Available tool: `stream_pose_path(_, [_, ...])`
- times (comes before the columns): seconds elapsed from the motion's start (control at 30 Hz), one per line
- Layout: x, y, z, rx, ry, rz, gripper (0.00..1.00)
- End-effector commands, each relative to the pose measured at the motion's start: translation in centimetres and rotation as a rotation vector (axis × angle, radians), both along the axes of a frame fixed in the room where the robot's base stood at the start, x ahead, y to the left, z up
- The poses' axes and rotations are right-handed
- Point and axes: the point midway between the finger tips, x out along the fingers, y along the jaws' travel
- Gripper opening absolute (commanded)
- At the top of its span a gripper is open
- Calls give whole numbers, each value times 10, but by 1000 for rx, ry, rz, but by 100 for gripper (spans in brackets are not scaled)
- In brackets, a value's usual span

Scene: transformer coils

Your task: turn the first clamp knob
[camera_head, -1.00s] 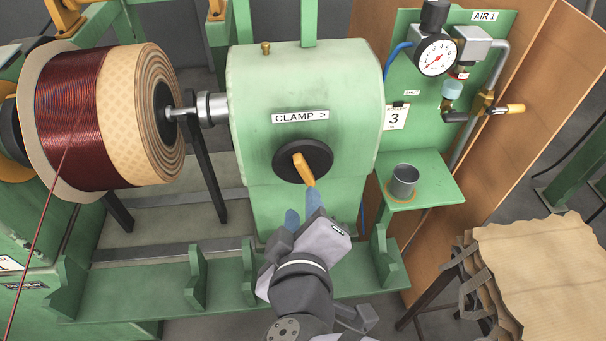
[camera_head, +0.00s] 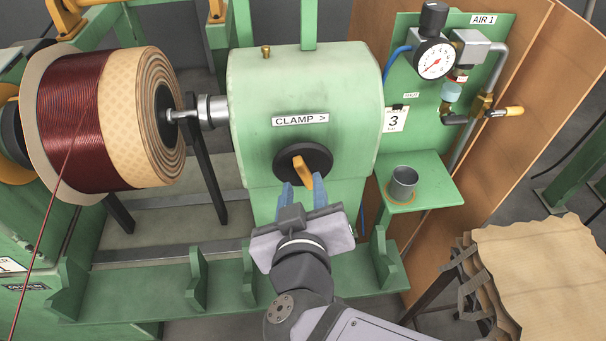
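The clamp knob is a black round disc (camera_head: 320,152) with an orange handle (camera_head: 303,173), on the front of the green housing below the "CLAMP >" label (camera_head: 300,119). The handle runs from upper left to lower right, close to upright. My gripper (camera_head: 303,192) is just below the knob, its two blue fingers spread apart and pointing up. The fingertips lie on either side of the handle's lower end in this view. I cannot tell whether they touch it. Nothing is seen gripped.
A coil of dark red wire (camera_head: 70,120) sits on the shaft at left. Brown sheets (camera_head: 545,275) lie at lower right.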

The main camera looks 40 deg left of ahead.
Motion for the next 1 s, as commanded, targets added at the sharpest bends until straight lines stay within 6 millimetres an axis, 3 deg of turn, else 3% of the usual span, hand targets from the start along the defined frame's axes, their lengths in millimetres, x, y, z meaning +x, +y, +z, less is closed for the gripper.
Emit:
stream_pose_path(0.3, [26,19,-12,-2,0,-2,33])
stream_pose_path(0.73, [31,24,-15,0,0,0,33])
stream_pose_path(0.77, [31,24,-15,0,0,0,30])
stream_pose_path(0.9, [31,24,-15,-1,-1,0,0])
stream_pose_path(1.0, [31,24,-15,-1,-1,0,0])
